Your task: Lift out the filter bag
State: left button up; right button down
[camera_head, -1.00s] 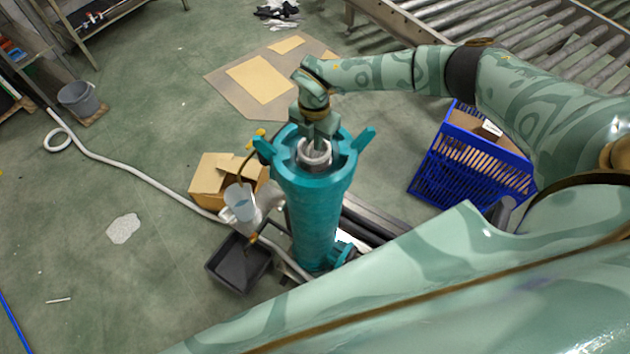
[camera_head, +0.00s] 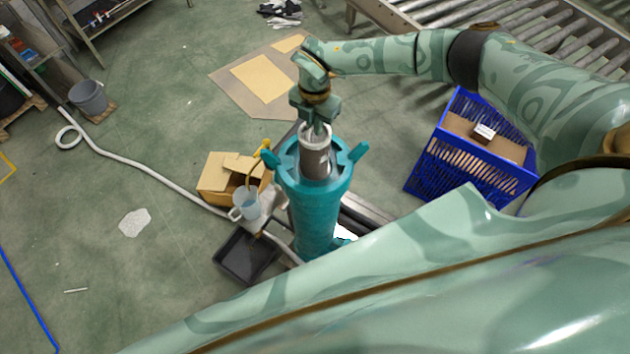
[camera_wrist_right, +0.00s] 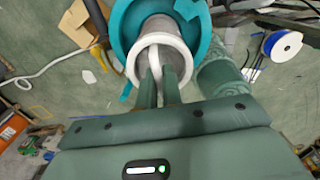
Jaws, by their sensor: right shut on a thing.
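The filter bag (camera_head: 316,160) is a grey cylinder with a white ring at its top. It stands partly out of the teal filter housing (camera_head: 312,215), upright, its lower part hidden inside. My right gripper (camera_head: 318,130) is above the housing, shut on the bag's top. In the right wrist view, the fingers (camera_wrist_right: 158,88) reach into the white ring (camera_wrist_right: 163,48) and close on a white handle there. The teal housing rim (camera_wrist_right: 124,32) surrounds the bag below. My left gripper is not in view.
A black tray (camera_head: 228,262), a clear jug (camera_head: 246,206) and a cardboard box (camera_head: 222,182) stand left of the housing. A blue crate (camera_head: 425,178) is at the right. A white hose (camera_head: 150,178) crosses the floor. Open green floor lies at left.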

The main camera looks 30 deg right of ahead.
jog(key=shift+r, duration=0.5)
